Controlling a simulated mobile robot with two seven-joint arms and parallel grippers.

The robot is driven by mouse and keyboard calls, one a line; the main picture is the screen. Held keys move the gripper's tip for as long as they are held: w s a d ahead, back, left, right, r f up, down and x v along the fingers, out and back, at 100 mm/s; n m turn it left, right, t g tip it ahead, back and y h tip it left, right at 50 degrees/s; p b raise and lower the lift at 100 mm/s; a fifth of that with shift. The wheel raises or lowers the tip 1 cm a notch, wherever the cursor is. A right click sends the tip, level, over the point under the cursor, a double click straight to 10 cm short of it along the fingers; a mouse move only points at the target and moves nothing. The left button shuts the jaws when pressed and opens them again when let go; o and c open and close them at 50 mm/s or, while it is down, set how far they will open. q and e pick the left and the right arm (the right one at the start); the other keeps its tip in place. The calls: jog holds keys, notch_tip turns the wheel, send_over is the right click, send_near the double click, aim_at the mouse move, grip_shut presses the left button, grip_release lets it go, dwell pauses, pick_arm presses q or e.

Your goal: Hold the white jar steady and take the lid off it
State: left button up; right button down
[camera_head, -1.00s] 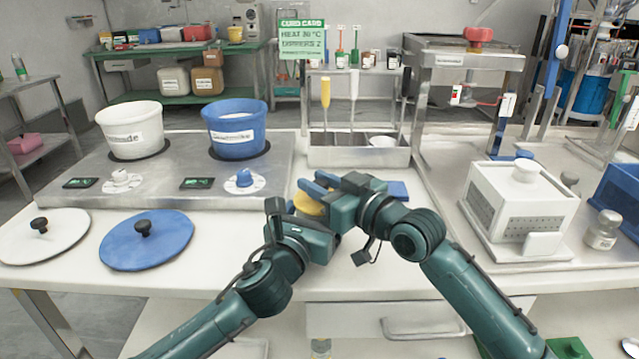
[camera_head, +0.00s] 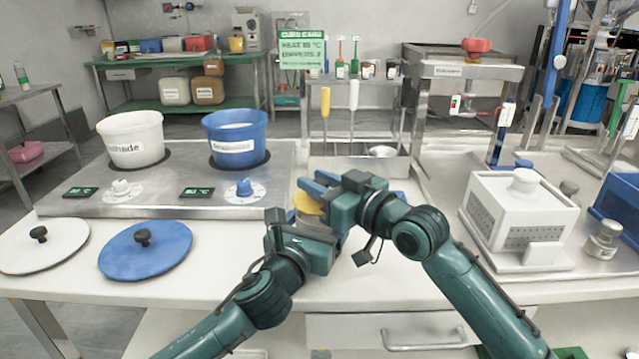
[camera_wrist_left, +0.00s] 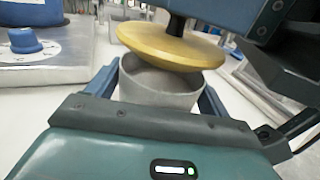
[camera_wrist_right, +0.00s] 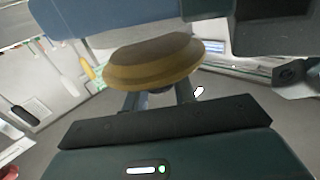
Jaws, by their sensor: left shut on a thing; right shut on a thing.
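The white jar (camera_wrist_left: 158,90) stands between the fingers of my left gripper (camera_wrist_left: 155,78), which is shut on its sides. The yellow lid (camera_wrist_left: 172,47) is over the jar, tilted, with a gap that shows part of the jar's rim and inside at the left. The lid's dark knob (camera_wrist_left: 178,22) goes up into my right gripper (camera_head: 318,187), which is shut on it. The lid also shows in the right wrist view (camera_wrist_right: 153,62), above the right fingers. In the head view only part of the lid (camera_head: 307,204) shows, and my arms hide the jar.
A white lid (camera_head: 62,250) and a blue lid (camera_head: 165,252) lie on the table at the left. A white pot (camera_head: 133,140) and a blue pot (camera_head: 236,140) stand on the heater behind. A white box (camera_head: 520,210) stands at the right. A metal utensil rack (camera_head: 360,168) is behind my grippers.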

aim_at(319, 182)
pick_arm(q)
jog(key=shift+f, duration=0.1)
pick_arm(e)
jog(key=shift+r, duration=2)
pick_arm(q)
jog(key=o, duration=1.3)
jog(key=shift+o, duration=0.2)
